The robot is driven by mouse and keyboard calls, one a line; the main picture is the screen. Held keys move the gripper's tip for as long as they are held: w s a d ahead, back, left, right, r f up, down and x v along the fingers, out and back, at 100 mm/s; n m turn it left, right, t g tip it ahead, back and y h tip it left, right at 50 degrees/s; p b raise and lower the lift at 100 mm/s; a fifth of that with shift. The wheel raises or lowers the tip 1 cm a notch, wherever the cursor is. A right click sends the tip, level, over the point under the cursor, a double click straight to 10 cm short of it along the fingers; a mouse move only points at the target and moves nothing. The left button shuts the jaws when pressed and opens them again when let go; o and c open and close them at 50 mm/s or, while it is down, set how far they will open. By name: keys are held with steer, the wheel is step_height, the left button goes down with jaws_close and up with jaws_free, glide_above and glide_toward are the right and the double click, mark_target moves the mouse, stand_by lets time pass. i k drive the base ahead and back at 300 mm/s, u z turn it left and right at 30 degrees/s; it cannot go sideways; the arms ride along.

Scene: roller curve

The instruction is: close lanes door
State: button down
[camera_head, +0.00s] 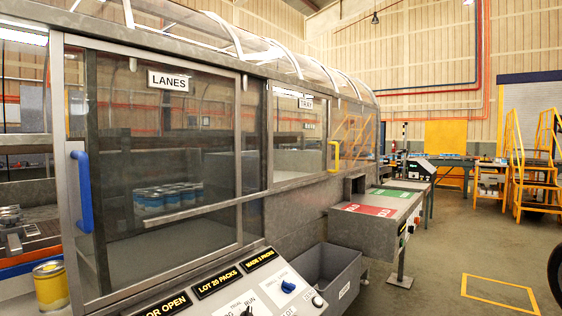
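The lanes door (190,225) is a large clear sliding panel in a grey metal frame, close on the left of the head view. A white LANES sign (168,80) is at its top. A blue upright handle (82,192) is on its left stile. Left of that stile I see cans and rollers inside the enclosure, and the gap there looks unglazed. A display plate (163,306), cut off at the bottom, reads "OOR OPEN". My gripper is not in view.
A tray door (300,140) with a yellow handle (334,157) is farther right. A control panel (250,295) with knobs and a grey bin (330,275) stand in front. A yellow can (50,286) is at lower left. The floor (435,265) at right is mostly clear.

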mark_target(71, 160)
steer(key=u, duration=0.05)
steer(key=i, duration=0.7)
steer(key=u, duration=0.9)
steer(key=i, duration=0.55)
steer(key=u, duration=0.6)
